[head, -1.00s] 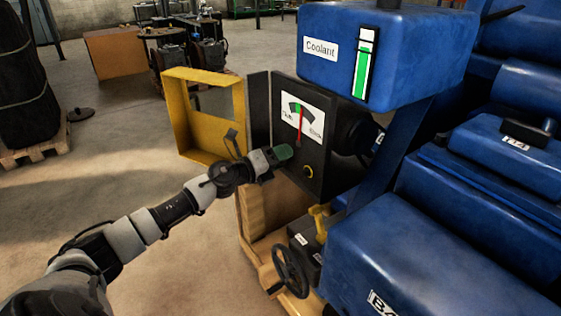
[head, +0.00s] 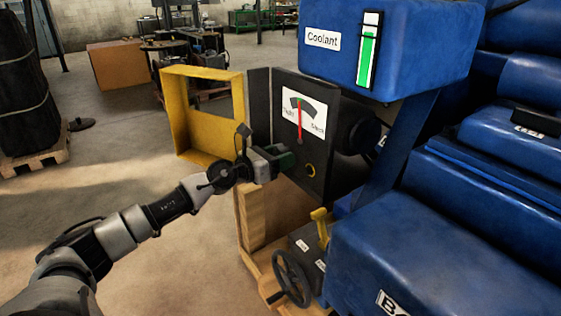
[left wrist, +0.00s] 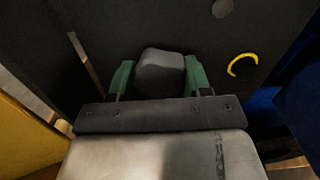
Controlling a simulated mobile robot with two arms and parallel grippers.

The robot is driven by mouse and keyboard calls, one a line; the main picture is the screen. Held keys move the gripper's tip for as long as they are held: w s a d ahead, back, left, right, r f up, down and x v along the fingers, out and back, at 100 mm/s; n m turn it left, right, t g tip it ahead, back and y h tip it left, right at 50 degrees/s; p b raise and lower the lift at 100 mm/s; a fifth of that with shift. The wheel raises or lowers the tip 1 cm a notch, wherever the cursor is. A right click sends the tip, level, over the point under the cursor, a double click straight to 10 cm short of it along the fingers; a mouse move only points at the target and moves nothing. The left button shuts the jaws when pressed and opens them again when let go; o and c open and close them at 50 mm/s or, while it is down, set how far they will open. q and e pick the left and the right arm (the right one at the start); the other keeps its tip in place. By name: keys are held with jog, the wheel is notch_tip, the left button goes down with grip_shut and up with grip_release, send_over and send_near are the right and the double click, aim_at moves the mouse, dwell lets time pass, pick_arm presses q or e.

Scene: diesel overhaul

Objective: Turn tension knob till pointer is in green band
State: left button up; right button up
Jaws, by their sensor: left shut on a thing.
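The tension gauge (head: 303,115) is a white dial on a dark panel (head: 324,100). Its red pointer (head: 299,122) stands nearly upright, its tip at the small green band (head: 293,102). It overlaps the band's right part or edge; I cannot tell exactly which. My left gripper (head: 284,160) is at the panel below the dial. In the left wrist view its green fingers (left wrist: 160,80) are shut on the grey tension knob (left wrist: 160,68), one on each side. The knob is hidden by the gripper in the head view. My right gripper is out of view.
An open yellow cover (head: 205,140) stands left of the panel. A yellow-ringed hole or knob (head: 310,170) is just right of my gripper. The blue coolant tank (head: 395,45) overhangs the panel, and a handwheel (head: 291,279) is below.

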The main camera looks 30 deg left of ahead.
pick_arm(q)
jog(key=shift+f+m+b, duration=0.2)
jog(key=shift+m+b, duration=0.25)
jog(key=shift+m, duration=0.75)
jog(key=o, duration=0.9)
jog(key=shift+a+r, duration=0.1)
jog(key=b+v, duration=0.7)
jog(key=v, duration=0.3)
jog(key=shift+s+a, duration=0.1)
jog(key=shift+s, duration=0.25)
